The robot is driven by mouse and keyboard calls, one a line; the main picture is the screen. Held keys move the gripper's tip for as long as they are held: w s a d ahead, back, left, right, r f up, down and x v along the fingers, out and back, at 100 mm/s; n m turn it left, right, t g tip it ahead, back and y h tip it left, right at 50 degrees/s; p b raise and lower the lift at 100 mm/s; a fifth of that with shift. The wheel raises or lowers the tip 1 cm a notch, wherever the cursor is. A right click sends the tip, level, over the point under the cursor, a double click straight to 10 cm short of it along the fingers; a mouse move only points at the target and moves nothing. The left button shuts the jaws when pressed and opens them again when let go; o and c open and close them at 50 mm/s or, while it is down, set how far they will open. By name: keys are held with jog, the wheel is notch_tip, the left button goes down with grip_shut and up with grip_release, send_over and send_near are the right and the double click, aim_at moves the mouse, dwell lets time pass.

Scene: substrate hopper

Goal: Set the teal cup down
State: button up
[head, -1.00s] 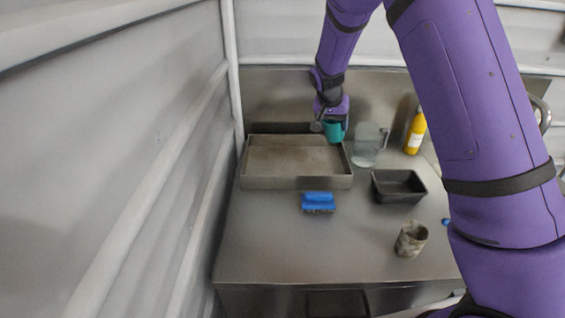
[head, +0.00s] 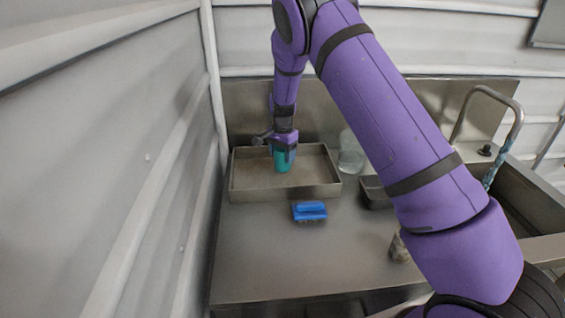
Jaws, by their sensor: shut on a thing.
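The teal cup (head: 283,162) is upright inside the shallow metal tray (head: 236,186), near the tray's middle. My gripper (head: 283,149) is above it, shut on the cup and pointing down. The gripper hides the cup's upper part. I cannot tell whether the cup's base touches the tray floor.
A blue brush (head: 309,210) lies in front of the tray. A clear jug (head: 350,155) stands right of the tray. A black bin (head: 374,192) and a mottled cup (head: 399,248) are partly behind my arm. A sink with a faucet (head: 492,92) is at right. The front-left counter is clear.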

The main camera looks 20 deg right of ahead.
aim_at(283, 161)
jog(key=shift+f, duration=1.65)
jog(key=shift+f, duration=0.1)
jog(key=o, duration=0.9)
jog(key=shift+o, duration=0.2)
